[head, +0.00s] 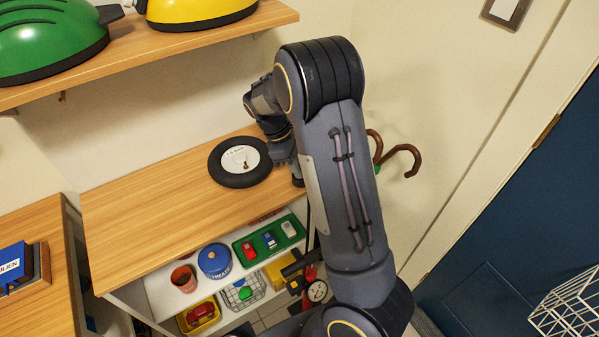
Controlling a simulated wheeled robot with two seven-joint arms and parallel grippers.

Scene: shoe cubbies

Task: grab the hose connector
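I cannot make out the hose connector; it may be hidden behind my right arm. A red pump-like device with a round white gauge (317,291) and a black handle (296,264) stands low beside the shelf, partly covered by my arm. A black tyre with a white hub (240,161) lies flat on the wooden shelf top, with a small brass-coloured valve on its hub. My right gripper (292,173) points down at the shelf's right end, just right of the tyre. Its fingertips are mostly hidden, so its opening is unclear. My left gripper is out of view.
The wooden shelf top (140,215) is clear left of the tyre. Below are a terracotta pot (184,278), a blue tin (214,260), a green tray (243,248) and baskets. Brown hooked handles (405,160) stand right of my arm. An upper shelf (130,52) holds helmets.

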